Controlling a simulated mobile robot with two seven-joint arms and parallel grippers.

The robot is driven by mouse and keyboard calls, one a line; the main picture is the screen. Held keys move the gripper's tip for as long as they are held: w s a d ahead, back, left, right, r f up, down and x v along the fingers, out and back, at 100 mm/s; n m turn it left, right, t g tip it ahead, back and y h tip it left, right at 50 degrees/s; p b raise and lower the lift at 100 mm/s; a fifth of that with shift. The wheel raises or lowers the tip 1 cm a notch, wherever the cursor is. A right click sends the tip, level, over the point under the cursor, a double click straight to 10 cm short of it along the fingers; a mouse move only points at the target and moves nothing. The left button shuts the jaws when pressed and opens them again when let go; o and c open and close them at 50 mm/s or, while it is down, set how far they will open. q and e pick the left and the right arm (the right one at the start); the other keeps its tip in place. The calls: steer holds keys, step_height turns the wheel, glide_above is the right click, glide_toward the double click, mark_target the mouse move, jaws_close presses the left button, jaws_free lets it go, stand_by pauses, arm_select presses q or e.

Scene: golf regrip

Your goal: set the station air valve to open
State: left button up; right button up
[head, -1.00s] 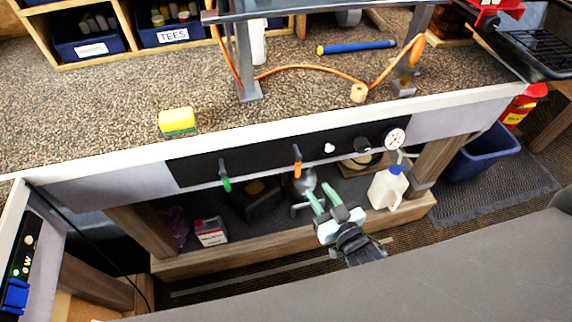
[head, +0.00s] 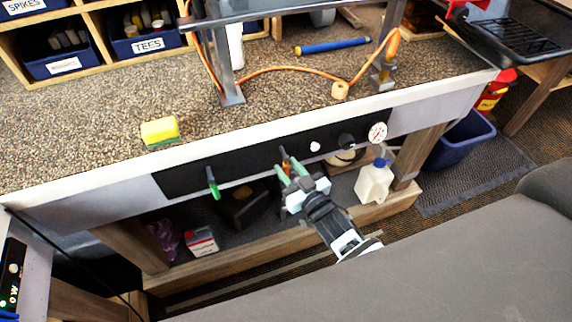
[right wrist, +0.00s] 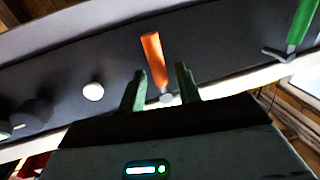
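A black panel (head: 235,172) on the bench's front edge carries two lever valves. The lever with the orange grip (head: 286,168) hangs roughly downward and is partly hidden by my right gripper (head: 289,170). The lever with the green grip (head: 213,187) hangs down to its left. In the right wrist view the orange-gripped lever (right wrist: 153,58) shows just past and between the two green fingers of my right gripper (right wrist: 161,78), with gaps on both sides. The right gripper is open. The green-gripped lever (right wrist: 303,22) is at upper right there. My left gripper is not in view.
A white knob (head: 315,146), a black knob (head: 346,141) and a dial gauge (head: 377,132) sit right of the levers. Below, a white jug (head: 374,183) stands on the lower shelf. A yellow sponge (head: 159,130) lies on the bench top.

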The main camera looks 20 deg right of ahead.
steer(key=shift+x, duration=0.8)
steer(key=shift+c, duration=0.3)
jaws_close()
